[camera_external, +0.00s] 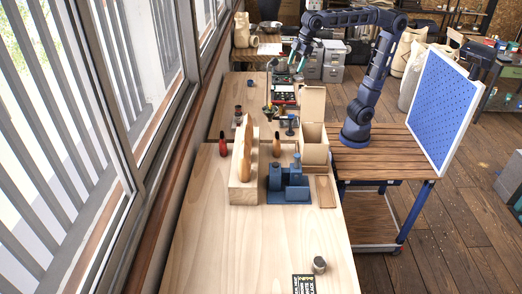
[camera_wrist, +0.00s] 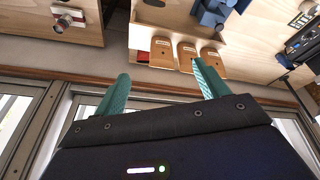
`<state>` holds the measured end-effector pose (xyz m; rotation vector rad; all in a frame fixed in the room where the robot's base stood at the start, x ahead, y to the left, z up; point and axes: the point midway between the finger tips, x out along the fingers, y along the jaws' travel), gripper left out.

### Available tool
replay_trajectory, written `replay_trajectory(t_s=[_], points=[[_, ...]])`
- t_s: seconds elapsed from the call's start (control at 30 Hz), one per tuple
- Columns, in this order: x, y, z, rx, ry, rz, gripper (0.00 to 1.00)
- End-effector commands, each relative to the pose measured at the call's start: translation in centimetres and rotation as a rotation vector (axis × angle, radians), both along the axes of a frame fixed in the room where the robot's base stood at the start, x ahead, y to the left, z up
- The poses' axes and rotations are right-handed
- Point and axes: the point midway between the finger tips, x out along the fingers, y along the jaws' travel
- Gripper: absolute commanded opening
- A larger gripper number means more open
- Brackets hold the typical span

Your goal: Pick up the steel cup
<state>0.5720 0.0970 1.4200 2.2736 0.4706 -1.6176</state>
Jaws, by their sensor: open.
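The steel cup (camera_external: 319,265) is a small grey metal cylinder standing upright near the front of the long wooden bench in the external view. It stands beside a black-and-white printed card (camera_external: 303,284). My gripper (camera_external: 296,62) is far from it, raised above the far part of the bench. In the wrist view, my gripper (camera_wrist: 161,84) has its two teal fingers spread wide apart with nothing between them. A small silver and red object (camera_wrist: 66,20) shows at the upper left of the wrist view; I cannot tell what it is.
A wooden block (camera_external: 242,190), a blue stand (camera_external: 288,185) and a tall tan box (camera_external: 314,145) occupy the middle bench. A red bottle (camera_external: 223,147) stands by the window side. A blue pegboard (camera_external: 440,105) rises beside my arm. Bench space around the cup is mostly clear.

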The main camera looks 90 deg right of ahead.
Motion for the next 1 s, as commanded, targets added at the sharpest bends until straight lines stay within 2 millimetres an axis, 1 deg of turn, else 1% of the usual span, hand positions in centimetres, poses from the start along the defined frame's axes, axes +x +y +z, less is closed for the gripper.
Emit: replay_trajectory(t_s=[0.03, 0.17, 0.2, 0.37, 0.5, 0.57, 0.6, 0.63, 0.77, 0.8, 0.87, 0.9, 0.97, 1.0], points=[[1.2, 2.0, 0.4, -0.005, 0.006, 0.034, 0.73], [3.6, 6.7, 1.5, -0.015, 0.016, 0.108, 0.73], [4.2, 8.1, 1.7, -0.018, 0.019, 0.131, 0.73], [6.5, 14.4, 2.3, -0.029, 0.032, 0.222, 0.73], [7.9, 20.3, 2.5, -0.038, 0.042, 0.303, 0.73], [8.3, 22.8, 2.4, -0.042, 0.047, 0.337, 0.73], [8.5, 24.6, 2.3, -0.043, 0.049, 0.36, 0.73], [8.7, 25.9, 2.2, -0.045, 0.052, 0.375, 0.73], [8.9, 31.6, 1.6, -0.053, 0.062, 0.449, 0.73], [8.9, 33.3, 1.3, -0.055, 0.065, 0.47, 0.73], [8.8, 35.9, 0.8, -0.059, 0.07, 0.503, 0.73], [8.6, 37.7, 0.5, -0.061, 0.073, 0.525, 0.73], [8.2, 40.4, -0.1, -0.064, 0.079, 0.557, 0.73], [7.9, 42.1, -0.5, -0.067, 0.083, 0.579, 0.73]])
